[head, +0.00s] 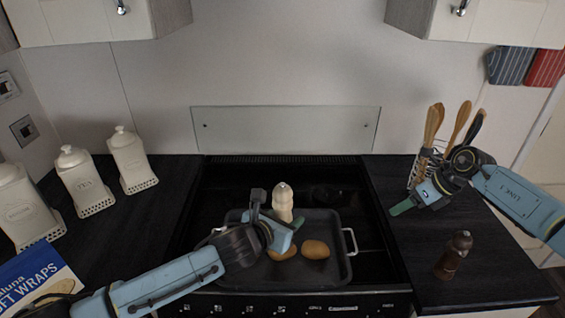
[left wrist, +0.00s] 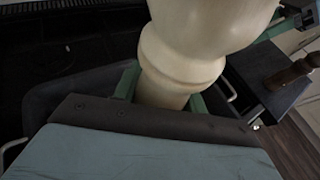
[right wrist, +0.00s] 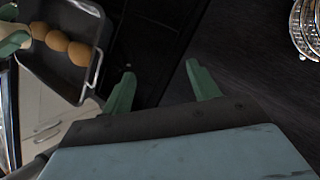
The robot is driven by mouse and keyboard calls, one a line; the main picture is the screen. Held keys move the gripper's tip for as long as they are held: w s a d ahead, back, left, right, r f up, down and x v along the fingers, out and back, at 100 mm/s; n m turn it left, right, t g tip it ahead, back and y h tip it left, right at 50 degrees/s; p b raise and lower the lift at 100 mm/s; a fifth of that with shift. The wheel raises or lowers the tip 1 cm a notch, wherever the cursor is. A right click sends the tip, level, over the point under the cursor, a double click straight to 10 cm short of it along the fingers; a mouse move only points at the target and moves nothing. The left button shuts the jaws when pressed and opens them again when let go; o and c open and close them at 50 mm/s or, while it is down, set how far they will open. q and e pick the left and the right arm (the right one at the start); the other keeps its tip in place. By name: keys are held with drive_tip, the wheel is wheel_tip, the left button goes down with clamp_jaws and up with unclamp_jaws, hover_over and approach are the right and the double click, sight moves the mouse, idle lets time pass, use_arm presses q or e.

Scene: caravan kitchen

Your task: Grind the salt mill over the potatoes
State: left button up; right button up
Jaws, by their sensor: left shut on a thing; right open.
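The cream salt mill (head: 283,200) stands upright in my left gripper (head: 285,222), which is shut on its lower body above the tray. In the left wrist view the mill (left wrist: 182,65) fills the space between the green fingers (left wrist: 160,90). The potatoes (head: 315,250) lie in the dark roasting tray (head: 330,272) on the hob; they also show in the right wrist view (right wrist: 78,53).
A dark wooden mill (head: 453,254) stands on the right worktop. A wire holder with wooden utensils (head: 430,150) stands behind my right gripper. Several white canisters (head: 80,178) and a blue wraps packet (head: 38,282) are on the left. A glass panel (head: 285,133) stands behind the hob.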

drive_tip(key=a+r+n+g, duration=0.2)
drive_tip(key=a+r+n, duration=0.15)
drive_tip(key=a, duration=0.65)
drive_tip(key=a+r+n+g, duration=0.15)
drive_tip(key=a+r, duration=0.35)
drive_tip(key=a, duration=0.5)
drive_tip(key=n+h, duration=0.5)
drive_tip(key=n, duration=0.1)
approach(282, 184)
wheel_tip(282, 184, down, 5)
drive_tip(key=shift+w+d+f, duration=0.1)
drive_tip(key=shift+w+f, duration=0.05)
drive_tip(key=shift+a+f, duration=0.2)
drive_tip(key=shift+f, duration=3.55)
drive_tip(key=c, duration=0.7)
drive_tip(key=n, duration=0.6)
drive_tip(key=shift+n, duration=0.3)
drive_tip(key=shift+c, duration=0.2)
drive_tip(key=n, duration=0.6)
